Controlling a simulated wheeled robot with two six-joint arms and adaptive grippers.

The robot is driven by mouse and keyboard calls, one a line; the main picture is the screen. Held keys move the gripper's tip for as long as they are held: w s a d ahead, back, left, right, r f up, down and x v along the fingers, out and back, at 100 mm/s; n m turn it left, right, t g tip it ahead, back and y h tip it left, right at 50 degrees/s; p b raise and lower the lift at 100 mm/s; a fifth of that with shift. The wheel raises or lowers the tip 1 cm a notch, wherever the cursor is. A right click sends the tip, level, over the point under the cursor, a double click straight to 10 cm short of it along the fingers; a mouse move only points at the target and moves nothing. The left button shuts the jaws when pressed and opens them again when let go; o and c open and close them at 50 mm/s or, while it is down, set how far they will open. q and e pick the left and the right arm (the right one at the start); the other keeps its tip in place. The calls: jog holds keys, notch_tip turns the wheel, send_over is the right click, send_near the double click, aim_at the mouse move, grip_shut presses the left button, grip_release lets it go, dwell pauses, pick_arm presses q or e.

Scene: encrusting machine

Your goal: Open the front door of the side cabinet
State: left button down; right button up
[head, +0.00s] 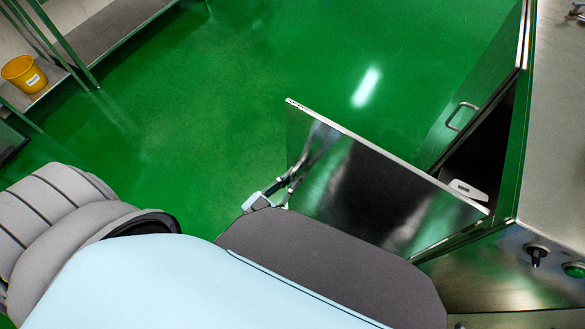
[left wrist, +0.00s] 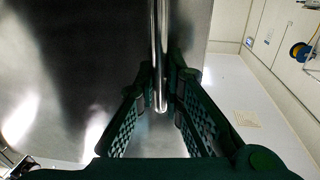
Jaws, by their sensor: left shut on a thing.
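The steel front door (head: 375,175) of the side cabinet stands swung out from the cabinet (head: 508,150), and a dark gap shows behind it. My left gripper (head: 282,190) is at the door's outer face, near its free end at left. In the left wrist view, the gripper (left wrist: 162,88) has its two fingers on either side of the lower end of the upright bar handle (left wrist: 159,45) and is shut on it. The door face (left wrist: 85,65) fills the left of that view. My right gripper is not in view.
A second steel panel with a handle (head: 462,115) stands beyond the gap. A knob (head: 536,254) and a green button (head: 575,270) are on the machine at lower right. A yellow bucket (head: 24,74) sits on a shelf at upper left. Green floor (head: 220,90) is clear beyond the door.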

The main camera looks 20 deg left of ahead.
aim_at(302, 149)
pick_arm(q)
jog(key=c, duration=2)
grip_release()
jog(key=shift+d, duration=0.1)
jog(key=shift+o, duration=0.2)
notch_tip(302, 149, up, 10)
jog(key=shift+r, duration=0.1)
